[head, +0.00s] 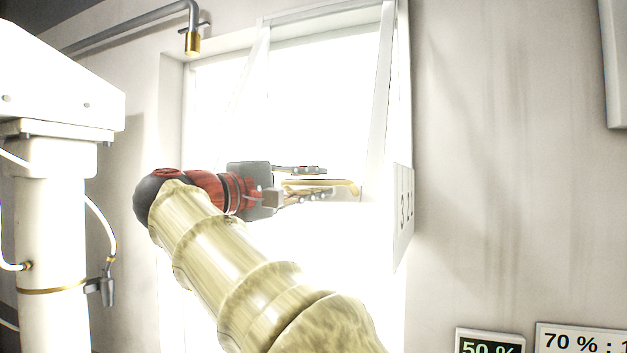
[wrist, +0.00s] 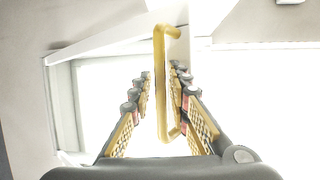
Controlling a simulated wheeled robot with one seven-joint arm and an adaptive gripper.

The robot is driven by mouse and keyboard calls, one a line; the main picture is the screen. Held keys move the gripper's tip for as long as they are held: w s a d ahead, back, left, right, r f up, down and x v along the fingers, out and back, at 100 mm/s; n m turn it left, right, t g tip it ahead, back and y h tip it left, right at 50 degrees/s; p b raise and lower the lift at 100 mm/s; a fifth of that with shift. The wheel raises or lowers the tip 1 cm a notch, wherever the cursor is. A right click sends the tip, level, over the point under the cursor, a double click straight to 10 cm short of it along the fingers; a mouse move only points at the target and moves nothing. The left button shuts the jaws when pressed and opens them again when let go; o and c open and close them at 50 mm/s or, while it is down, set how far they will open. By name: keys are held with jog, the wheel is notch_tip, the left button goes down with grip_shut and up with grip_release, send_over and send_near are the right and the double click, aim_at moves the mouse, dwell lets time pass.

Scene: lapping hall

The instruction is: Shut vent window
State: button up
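The vent window (head: 380,90) is in the head view, its white sash slanting away from the wall opening at the top, so it stands ajar. Bright light washes out the glass and the lower sash. A yellow bar handle (wrist: 160,85) shows in the wrist view, and it also shows in the head view (head: 345,186). My gripper (wrist: 162,72) is open, with one finger on each side of the handle. A gap shows between the handle and both finger pads in the wrist view.
A white machine with a column (head: 50,190) stands at the left. A grey pipe with a brass end (head: 193,42) hangs at the upper left of the window. Display signs (head: 489,342) are at the lower right.

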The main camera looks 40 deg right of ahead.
jog(key=shift+w+d, duration=0.1)
jog(key=shift+c, duration=0.3)
jog(key=shift+c, duration=1.2)
grip_shut()
